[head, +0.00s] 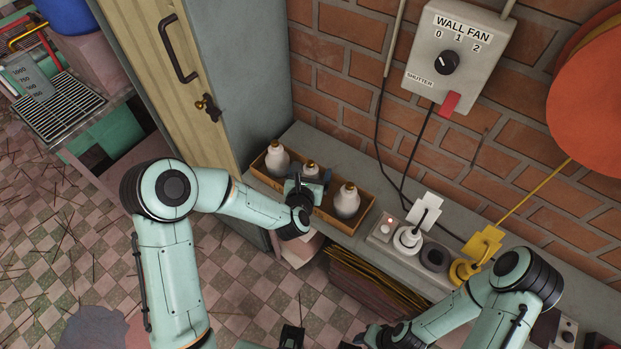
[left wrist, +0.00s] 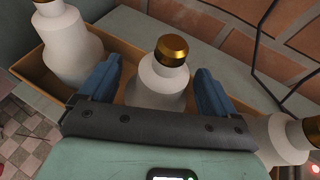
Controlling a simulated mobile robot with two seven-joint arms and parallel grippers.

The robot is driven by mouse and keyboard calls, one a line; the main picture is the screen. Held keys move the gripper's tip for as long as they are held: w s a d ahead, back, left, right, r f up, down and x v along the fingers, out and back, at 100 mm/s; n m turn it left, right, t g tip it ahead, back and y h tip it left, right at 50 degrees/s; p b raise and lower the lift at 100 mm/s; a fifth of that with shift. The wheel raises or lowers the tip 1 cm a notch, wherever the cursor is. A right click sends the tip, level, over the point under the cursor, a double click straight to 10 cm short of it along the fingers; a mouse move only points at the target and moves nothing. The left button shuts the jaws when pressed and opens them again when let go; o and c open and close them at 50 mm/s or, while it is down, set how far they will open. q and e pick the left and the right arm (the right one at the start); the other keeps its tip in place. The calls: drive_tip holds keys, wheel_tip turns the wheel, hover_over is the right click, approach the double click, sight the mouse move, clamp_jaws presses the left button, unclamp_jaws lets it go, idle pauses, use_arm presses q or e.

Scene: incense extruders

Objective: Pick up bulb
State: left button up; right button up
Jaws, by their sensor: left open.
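Three white bulbs with brass caps stand upright in a long brown tray (head: 365,224) on the grey shelf. The left bulb (head: 278,160), the middle bulb (head: 311,169) and the right bulb (head: 347,201) are in a row. My left gripper (head: 305,187) is at the middle bulb and hides much of it in the head view. In the left wrist view the open blue fingers (left wrist: 155,88) stand on either side of the middle bulb (left wrist: 158,78), with gaps visible. My right gripper (head: 372,337) is partly in view at the bottom edge; its jaws are unclear.
The left bulb (left wrist: 68,45) and right bulb (left wrist: 283,140) stand close outside my left fingers. A cabinet (head: 240,70) rises left of the tray, and a brick wall (head: 340,60) stands behind. Plugs (head: 408,238) and cables crowd the shelf to the right.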

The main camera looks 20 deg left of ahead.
use_arm(q)
drive_tip(key=c, duration=1)
drive_tip(key=shift+s+f, duration=0.1)
drive_tip(key=shift+r, duration=0.5)
drive_tip(key=shift+c, duration=1.3)
wheel_tip(320, 180, up, 19)
drive_tip(key=p, duration=0.1)
drive_tip(key=shift+r+p, duration=0.15)
drive_tip(key=shift+p, duration=0.2)
use_arm(e)
drive_tip(key=shift+w+r, duration=0.3)
drive_tip(key=shift+r, duration=0.25)
drive_tip(key=shift+w+r, duration=0.3)
drive_tip(key=shift+r, duration=0.25)
